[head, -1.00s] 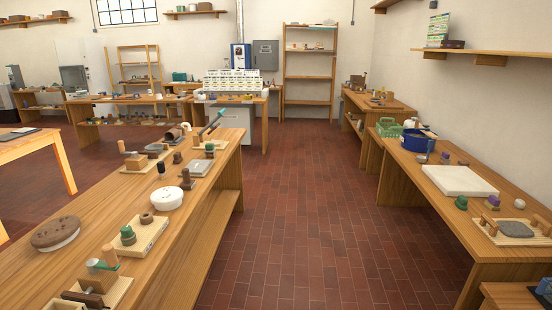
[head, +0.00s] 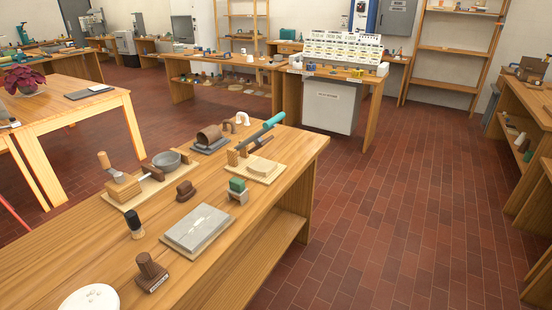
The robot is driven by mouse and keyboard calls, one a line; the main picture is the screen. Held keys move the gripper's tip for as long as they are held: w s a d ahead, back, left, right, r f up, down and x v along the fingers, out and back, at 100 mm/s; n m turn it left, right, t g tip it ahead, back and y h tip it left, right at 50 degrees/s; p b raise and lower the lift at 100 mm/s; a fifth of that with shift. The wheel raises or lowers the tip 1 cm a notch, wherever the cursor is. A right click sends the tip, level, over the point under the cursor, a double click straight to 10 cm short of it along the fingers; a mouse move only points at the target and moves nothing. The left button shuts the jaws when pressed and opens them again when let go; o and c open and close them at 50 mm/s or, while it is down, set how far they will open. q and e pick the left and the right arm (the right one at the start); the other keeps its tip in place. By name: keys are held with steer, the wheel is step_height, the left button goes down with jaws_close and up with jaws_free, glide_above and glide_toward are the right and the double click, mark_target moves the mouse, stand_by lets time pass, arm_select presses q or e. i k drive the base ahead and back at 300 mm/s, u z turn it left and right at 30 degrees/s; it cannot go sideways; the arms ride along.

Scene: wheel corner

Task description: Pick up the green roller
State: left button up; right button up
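A teal-green cylinder (head: 262,131) slopes upward to the right at the far end of the near wooden bench (head: 110,245). It joins a dark bar above a pale wooden board (head: 262,176), and I cannot tell whether it is the green roller or a handle. A small block with a green top (head: 237,186) stands in front of that board. Neither of my grippers shows in the head view.
Open brick floor (head: 375,210) lies right of the bench. A white cabinet (head: 332,106) stands behind.

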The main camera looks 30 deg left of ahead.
mark_target(237, 188)
steer(key=i, duration=2.2)
steer(key=u, duration=0.7)
